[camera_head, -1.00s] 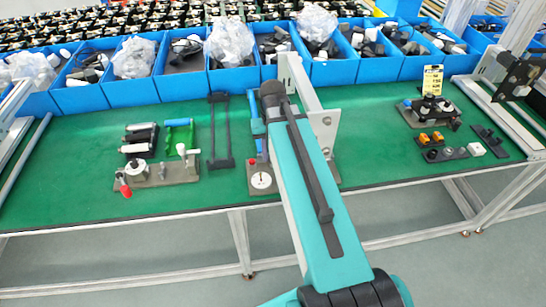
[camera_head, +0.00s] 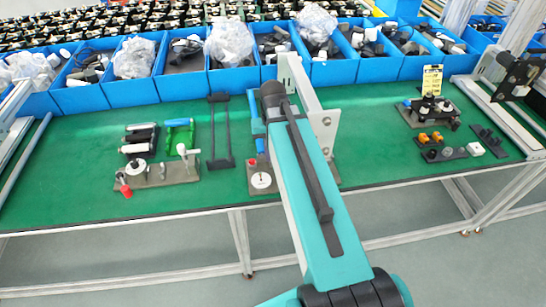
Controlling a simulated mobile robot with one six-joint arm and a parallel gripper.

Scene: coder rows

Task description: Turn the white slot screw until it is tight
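I cannot make out a white slot screw for certain. Another white round part (camera_head: 135,167) sits on a grey fixture plate (camera_head: 158,174) at the left, close to a white-tipped lever (camera_head: 182,150) and a red knob (camera_head: 125,190). My arm reaches over the green table from the bottom and hides part of the middle. My gripper does not show.
Blue bins (camera_head: 131,88) with bagged and loose parts line the back of the green table (camera_head: 90,188). A white upright bracket (camera_head: 325,122) stands at my arm. Fixtures with orange parts (camera_head: 430,137) are at the right. The table between is mostly clear.

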